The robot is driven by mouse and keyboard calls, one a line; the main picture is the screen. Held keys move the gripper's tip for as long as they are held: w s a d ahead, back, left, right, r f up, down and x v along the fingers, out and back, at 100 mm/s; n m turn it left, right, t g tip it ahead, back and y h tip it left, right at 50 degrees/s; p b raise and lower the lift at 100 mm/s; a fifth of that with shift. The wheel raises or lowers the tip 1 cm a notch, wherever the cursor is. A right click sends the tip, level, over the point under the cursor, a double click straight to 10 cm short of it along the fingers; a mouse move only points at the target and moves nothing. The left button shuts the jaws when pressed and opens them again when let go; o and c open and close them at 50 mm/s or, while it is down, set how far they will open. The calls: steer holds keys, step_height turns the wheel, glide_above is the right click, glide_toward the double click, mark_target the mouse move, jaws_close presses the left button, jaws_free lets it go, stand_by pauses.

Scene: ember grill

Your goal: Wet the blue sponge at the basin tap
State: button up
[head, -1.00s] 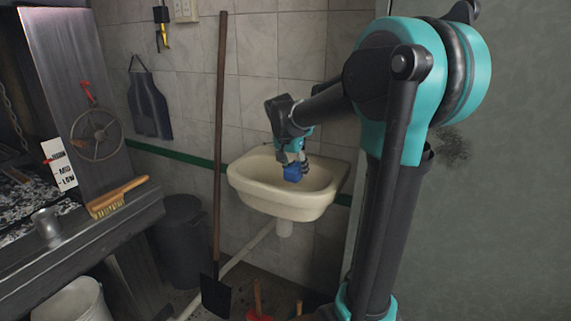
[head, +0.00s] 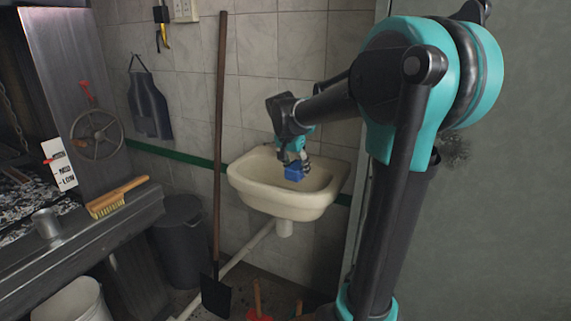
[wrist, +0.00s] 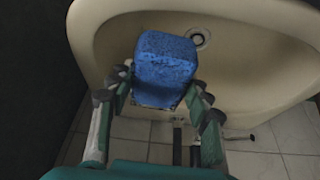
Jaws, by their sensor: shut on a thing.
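The blue sponge (head: 294,173) is held in my gripper (head: 297,162) over the cream basin (head: 250,183). In the wrist view the sponge (wrist: 165,62) stands out between the two fingers of my gripper (wrist: 158,98), which is shut on it. Its far end is over the bowl of the basin (wrist: 262,62), near the dark round drain (wrist: 198,38).
A long-handled shovel (head: 220,130) leans upright just left of the basin. A grey bin (head: 183,240) stands on the floor further left. A wooden brush (head: 118,197) lies on the metal grill ledge. A grey-green wall (head: 500,220) is at the right.

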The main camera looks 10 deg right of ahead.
steer(key=shift+s+d+r, duration=0.3)
steer(key=shift+s+r, duration=0.55)
steer(key=shift+s, duration=0.15)
steer(key=shift+s+d+r, duration=0.25)
steer(key=shift+s+r, duration=0.55)
steer(key=shift+s, duration=0.2)
